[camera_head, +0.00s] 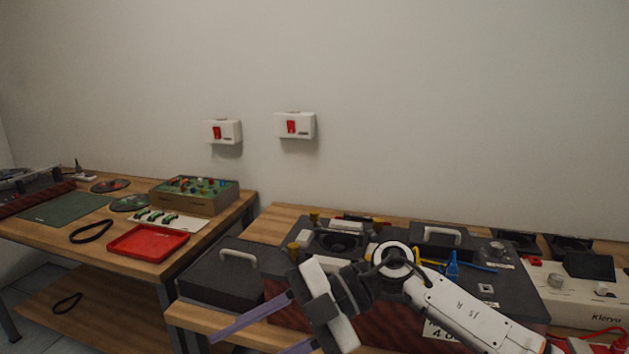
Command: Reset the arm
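My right arm comes in from the lower right, in front of the hifi table. Its gripper (248,342) points to the lower left, with two purple-grey fingers spread apart and nothing visible between them. The lower finger runs out of the bottom of the picture. The gripper is in front of the dark hifi unit (485,283) and the dark lidded box (215,280), and hides part of the unit's front. I cannot tell whether it touches anything. My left arm and gripper are not in view.
The left table holds a red tray (148,242), a wooden box with coloured knobs (195,194), a green mat (65,207) and a black belt (91,231). A white device (570,300) stands at right. Two switch boxes (222,131) (295,125) hang on the bare wall.

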